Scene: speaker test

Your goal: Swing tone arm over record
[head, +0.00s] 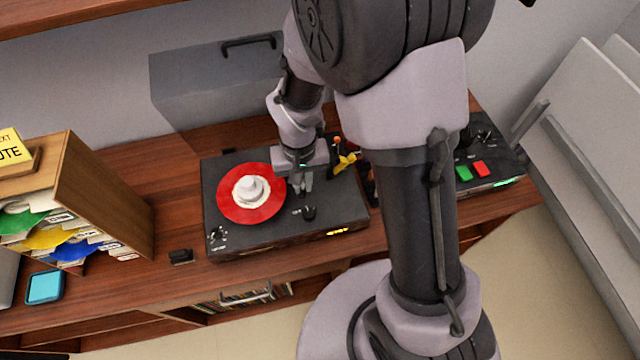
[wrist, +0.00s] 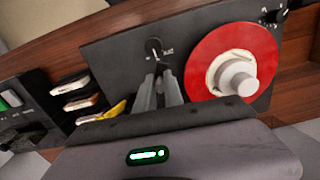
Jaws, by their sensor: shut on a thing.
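A dark turntable (head: 345,207) sits on the wooden counter. A red record (head: 227,205) with a pale centre and a white knob-like piece (head: 250,188) on it lies on its left part; the record also shows in the wrist view (wrist: 205,60). My gripper (head: 302,192) is low over the deck, just right of the record. In the wrist view its two grey fingers (wrist: 158,82) are close together, shut on what seems to be the tone arm, mostly hidden between them. A small dark dial (wrist: 153,48) is just beyond the fingertips.
A yellow item (head: 347,162) lies by the turntable's back right. A dark box with green and red buttons (head: 480,169) stands further right. A wooden record rack (head: 100,195) stands left, with a blue-screened device (head: 44,287) before it. A grey case (head: 205,88) is behind.

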